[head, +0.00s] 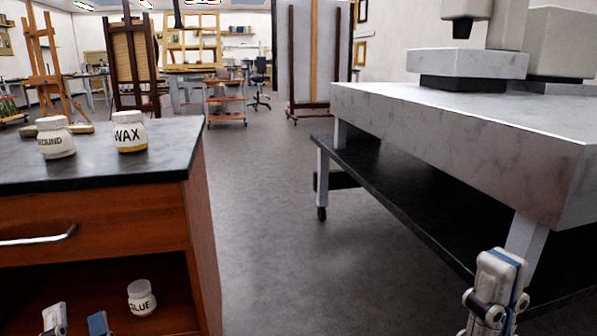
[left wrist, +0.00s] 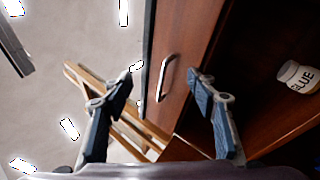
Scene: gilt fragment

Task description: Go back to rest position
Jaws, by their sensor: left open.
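My left gripper (head: 77,320) shows at the bottom left of the head view, in front of the open shelf of the wooden cabinet (head: 100,213). It is open and nothing is between its fingers. In the left wrist view the two fingers of the left gripper (left wrist: 158,92) stand wide apart, with the cabinet's drawer handle (left wrist: 165,77) beyond them. My right gripper (head: 497,285) is at the lower right of the head view, in front of the grey table's leg. Its fingers are seen nearly in line, so its opening cannot be made out.
A glue jar (head: 141,298) stands on the cabinet shelf, right of my left gripper. A wax jar (head: 129,131) and another labelled jar (head: 55,138) stand on the dark top. A heavy marble-topped table (head: 470,130) fills the right. Bare floor (head: 270,220) lies between.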

